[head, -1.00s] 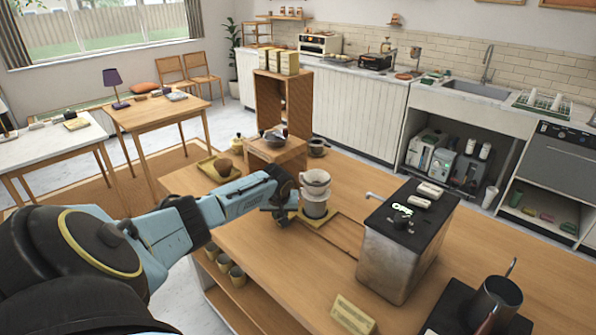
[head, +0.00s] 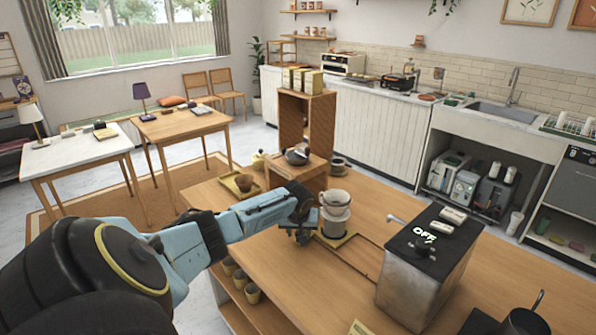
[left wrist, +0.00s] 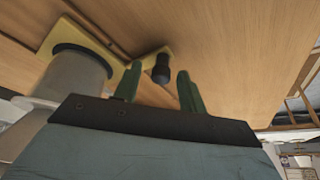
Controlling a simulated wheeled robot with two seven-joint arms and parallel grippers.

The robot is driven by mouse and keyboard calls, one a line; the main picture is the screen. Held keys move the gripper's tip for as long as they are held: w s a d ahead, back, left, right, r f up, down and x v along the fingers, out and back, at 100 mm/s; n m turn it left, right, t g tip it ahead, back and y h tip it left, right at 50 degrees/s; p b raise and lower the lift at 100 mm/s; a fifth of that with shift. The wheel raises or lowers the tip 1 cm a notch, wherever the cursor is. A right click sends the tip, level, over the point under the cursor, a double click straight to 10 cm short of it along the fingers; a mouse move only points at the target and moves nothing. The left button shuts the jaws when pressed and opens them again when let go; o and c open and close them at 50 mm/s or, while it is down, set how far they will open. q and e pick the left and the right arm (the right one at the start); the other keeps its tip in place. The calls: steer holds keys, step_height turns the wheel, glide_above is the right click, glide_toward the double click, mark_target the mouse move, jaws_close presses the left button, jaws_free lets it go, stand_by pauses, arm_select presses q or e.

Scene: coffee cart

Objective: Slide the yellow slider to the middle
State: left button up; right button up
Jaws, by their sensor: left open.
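The yellow slider (head: 351,236) is a flat yellow plate under the white-and-grey pour-over dripper (head: 335,212) on the wooden cart. In the left wrist view the yellow plate (left wrist: 48,38) lies under the dripper's dark base, and a yellow tab with an upright black knob (left wrist: 161,68) is beside it. Whether tab and plate are joined is hard to tell. My left gripper (head: 302,234) is just left of the dripper. In the left wrist view its two green fingers (left wrist: 160,70) are apart, with the knob between them; contact is not clear. My right gripper is out of view.
A recessed wooden track (head: 372,262) runs from the slider toward the metal coffee machine (head: 425,265). A wooden shelf unit (head: 305,140) stands behind, and a yellow tray with a cup (head: 243,181) lies at the back left.

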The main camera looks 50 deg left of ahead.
arm_select(q)
steer(key=p+v, duration=0.1)
steer(key=v, duration=1.1)
steer(key=shift+s+r+p, duration=0.15)
steer(key=shift+r+p, duration=0.1)
steer(key=shift+p, duration=0.15)
